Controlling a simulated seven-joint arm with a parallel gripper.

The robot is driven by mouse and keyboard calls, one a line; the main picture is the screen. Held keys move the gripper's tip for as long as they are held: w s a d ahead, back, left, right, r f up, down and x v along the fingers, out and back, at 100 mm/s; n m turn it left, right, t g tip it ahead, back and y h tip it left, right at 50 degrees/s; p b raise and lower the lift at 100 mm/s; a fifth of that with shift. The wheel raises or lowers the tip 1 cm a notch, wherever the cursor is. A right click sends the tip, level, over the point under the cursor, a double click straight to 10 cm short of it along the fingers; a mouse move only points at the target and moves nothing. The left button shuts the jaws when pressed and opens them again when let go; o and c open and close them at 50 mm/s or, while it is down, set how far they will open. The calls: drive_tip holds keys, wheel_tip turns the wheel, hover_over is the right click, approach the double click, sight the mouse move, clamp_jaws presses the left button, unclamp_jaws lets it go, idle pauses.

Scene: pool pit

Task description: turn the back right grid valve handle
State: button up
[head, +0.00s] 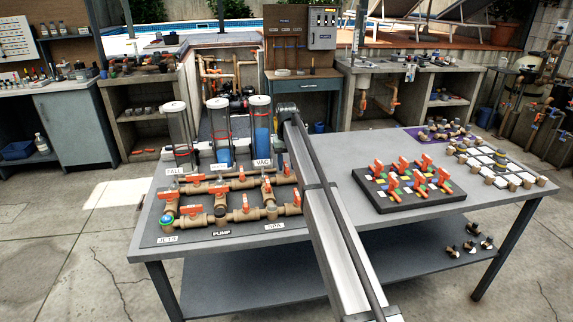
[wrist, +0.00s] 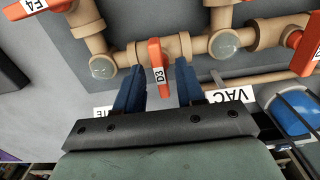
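The back right handle of the pipe manifold is an orange lever labelled D3 (wrist: 155,62) in the wrist view, on a tan valve. In the head view I take it to be the orange handle (head: 287,170) close beside my arm. My gripper (wrist: 160,64) has two blue fingers, one on each side of the D3 lever. It is open, with a visible gap between each finger and the lever. The lever points down the picture between the fingers. In the head view my arm hides the gripper.
Neighbouring handles include E4 (wrist: 34,8) and an orange one (wrist: 305,50) at the right. Tan pipes (wrist: 255,78) and a VAC label (wrist: 229,95) are close to the fingers. Clear upright tubes (head: 218,130) stand behind the manifold. A black valve board (head: 395,203) lies farther right.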

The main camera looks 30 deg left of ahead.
sight(287, 166)
wheel_tip(287, 166, up, 14)
drive_tip(key=shift+f, duration=0.25)
idle(0.6)
